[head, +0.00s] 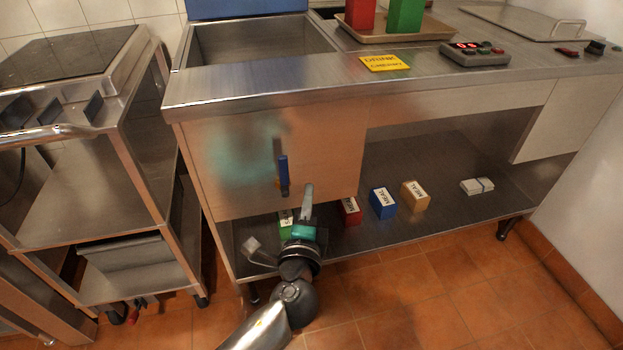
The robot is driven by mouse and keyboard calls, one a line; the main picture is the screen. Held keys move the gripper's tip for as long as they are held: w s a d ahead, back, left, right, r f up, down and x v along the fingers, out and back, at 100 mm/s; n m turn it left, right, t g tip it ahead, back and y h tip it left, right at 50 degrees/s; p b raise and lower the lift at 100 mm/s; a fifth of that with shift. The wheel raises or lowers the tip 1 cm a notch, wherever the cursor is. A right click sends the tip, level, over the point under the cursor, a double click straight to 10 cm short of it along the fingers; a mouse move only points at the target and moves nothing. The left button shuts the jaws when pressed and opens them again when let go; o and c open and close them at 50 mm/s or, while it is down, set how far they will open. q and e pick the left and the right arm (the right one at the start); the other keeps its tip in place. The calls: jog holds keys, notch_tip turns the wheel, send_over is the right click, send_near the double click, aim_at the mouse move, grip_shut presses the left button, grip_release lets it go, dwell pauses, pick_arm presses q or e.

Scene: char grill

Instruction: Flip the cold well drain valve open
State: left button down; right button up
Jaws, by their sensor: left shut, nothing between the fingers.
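The drain valve's blue handle (283,170) hangs upright against the steel front panel below the cold well (255,45). A darker part shows at its top and at its lower end. My left gripper (308,190) comes up from below, its fingers pointing up, just right of and slightly below the handle. It is shut and empty. I cannot tell whether it touches the handle; a small gap shows between them in the picture. My right gripper is out of view.
On the lower shelf (440,195) stand a red box (349,211), a blue box (383,203), an orange box (415,195) and a white stack (477,186). A green box (286,222) is partly hidden by my gripper. A steel cart (85,190) stands left.

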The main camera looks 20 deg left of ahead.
pick_arm(q)
jog(key=shift+v, duration=1.45)
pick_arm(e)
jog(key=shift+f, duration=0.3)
pick_arm(q)
jog(key=shift+a+f, duration=0.1)
